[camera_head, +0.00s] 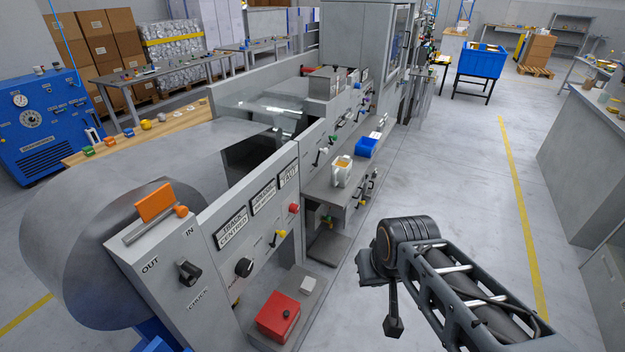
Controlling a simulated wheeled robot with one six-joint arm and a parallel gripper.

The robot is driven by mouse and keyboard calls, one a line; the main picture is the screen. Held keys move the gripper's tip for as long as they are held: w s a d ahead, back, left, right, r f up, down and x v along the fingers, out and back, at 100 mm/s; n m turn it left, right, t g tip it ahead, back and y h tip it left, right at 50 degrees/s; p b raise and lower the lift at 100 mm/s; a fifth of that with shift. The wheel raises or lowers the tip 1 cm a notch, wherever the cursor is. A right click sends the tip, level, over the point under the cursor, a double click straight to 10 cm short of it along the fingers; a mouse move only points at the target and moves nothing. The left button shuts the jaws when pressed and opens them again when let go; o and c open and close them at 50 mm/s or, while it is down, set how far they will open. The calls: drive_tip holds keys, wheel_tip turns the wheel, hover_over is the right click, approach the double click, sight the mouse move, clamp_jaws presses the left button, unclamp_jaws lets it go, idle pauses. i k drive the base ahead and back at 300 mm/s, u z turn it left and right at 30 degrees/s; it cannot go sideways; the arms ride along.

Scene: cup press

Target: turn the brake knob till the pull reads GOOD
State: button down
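A round black knob (244,267), which I take for the brake knob, is on the grey machine's front panel. Small lettering beside it is too small to read. Another black knob (190,273) is to its left, by the words OUT, IN and CHUCK. Above the panel are a sign (232,229) whose lower word looks like CENTRED, a middle sign (264,197) I cannot read, and a right sign (289,175) that seems to read TAUT. I see no clear GOOD. My gripper (393,326) hangs right of the machine, well apart from the knobs; its fingers are not distinct.
A red box (278,316) sits on a low shelf under the panel. A red button (294,208) and a yellow-handled lever (278,235) are right of the round knob. A white jug (342,170) and blue bin (367,146) stand farther along.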

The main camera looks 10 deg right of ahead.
sight(294, 208)
drive_tip(key=z, duration=0.85)
drive_tip(key=k, duration=1.15)
drive_tip(key=z, duration=0.85)
drive_tip(key=i, duration=1)
drive_tip(key=u, duration=0.8)
drive_tip(key=i, duration=1.05)
drive_tip(key=u, duration=1.9)
drive_tip(key=i, duration=0.75)
drive_tip(key=z, duration=0.25)
